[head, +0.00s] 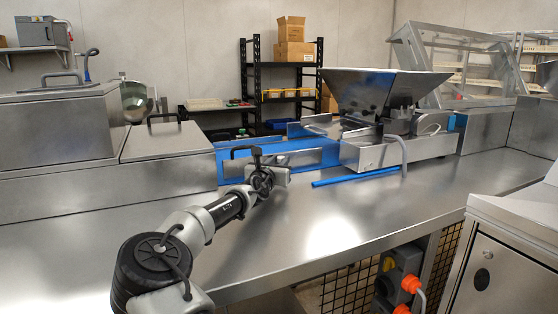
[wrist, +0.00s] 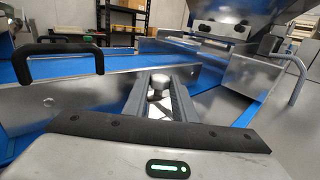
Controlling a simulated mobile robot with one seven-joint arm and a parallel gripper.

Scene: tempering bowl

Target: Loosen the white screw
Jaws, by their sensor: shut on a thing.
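The white screw (wrist: 157,82) shows as a pale rounded head between my two fingers in the wrist view. My gripper (wrist: 158,92) is shut on it, one dark finger on each side. In the head view my gripper (head: 283,175) is at the long blue-edged conveyor frame (head: 312,157), left of the steel hopper machine. The screw is hidden there behind my gripper and wrist. How far the screw is turned cannot be seen.
The steel hopper (head: 380,92) stands to the right, with a grey hose (head: 404,153) at its base. A blue bar (head: 355,177) lies on the steel counter (head: 330,225). A black handle (wrist: 60,48) stands close left in the wrist view. The counter's front is clear.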

